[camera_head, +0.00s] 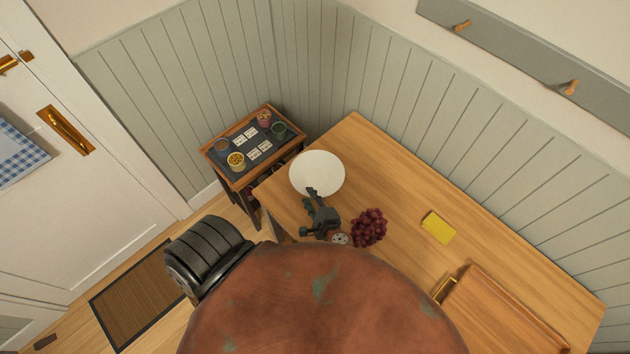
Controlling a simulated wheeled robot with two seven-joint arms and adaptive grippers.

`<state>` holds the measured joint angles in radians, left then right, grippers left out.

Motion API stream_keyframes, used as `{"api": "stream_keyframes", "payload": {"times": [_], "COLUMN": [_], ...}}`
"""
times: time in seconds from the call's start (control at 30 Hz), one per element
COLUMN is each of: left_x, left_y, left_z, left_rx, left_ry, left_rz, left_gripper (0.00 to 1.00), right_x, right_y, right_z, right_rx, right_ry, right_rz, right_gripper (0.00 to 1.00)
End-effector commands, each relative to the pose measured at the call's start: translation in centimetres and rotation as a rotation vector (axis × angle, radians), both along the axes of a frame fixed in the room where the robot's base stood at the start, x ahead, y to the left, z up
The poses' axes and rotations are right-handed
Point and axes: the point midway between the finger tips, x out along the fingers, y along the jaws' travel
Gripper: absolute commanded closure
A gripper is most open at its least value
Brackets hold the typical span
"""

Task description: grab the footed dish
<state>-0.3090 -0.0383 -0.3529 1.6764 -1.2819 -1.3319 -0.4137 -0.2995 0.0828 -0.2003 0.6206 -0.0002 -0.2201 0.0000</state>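The footed dish (317,168) is a white, wide, round dish at the far left corner of the wooden table. Its foot is hidden beneath the bowl from this high angle. My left gripper (311,196) is dark and sits at the dish's near edge, its fingertips overlapping the rim in the picture. I cannot tell whether the fingers touch the dish or are closed on it. My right gripper is not in view.
Dark red grapes (369,228) lie just right of my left gripper. A yellow block (438,227) and a wooden box (505,312) are farther right on the table (400,180). A small side table (237,181) with little pots stands behind left.

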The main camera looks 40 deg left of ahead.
Motion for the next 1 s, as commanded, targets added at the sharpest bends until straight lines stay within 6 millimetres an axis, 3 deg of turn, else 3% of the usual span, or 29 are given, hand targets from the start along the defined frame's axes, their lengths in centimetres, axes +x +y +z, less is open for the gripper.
{"api": "stream_keyframes", "payload": {"times": [0.23,0.5,0.87,1.0], "left_x": [1.6,1.8,1.7,1.6], "left_y": [3.0,3.2,3.2,3.2], "left_z": [-1.6,-1.5,-1.6,-1.7], "left_rx": [0.002,-0.001,-0.002,-0.004], "left_ry": [-0.002,0.000,0.002,0.004], "left_rz": [0.000,0.000,0.001,0.002], "left_gripper": [0.73,0.74,0.99,1.00], "right_x": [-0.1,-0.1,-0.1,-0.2], "right_y": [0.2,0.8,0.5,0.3], "right_z": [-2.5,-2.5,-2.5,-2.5], "right_rx": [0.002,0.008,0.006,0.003], "right_ry": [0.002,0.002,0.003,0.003], "right_rz": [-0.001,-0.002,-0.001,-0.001], "right_gripper": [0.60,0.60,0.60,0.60]}}
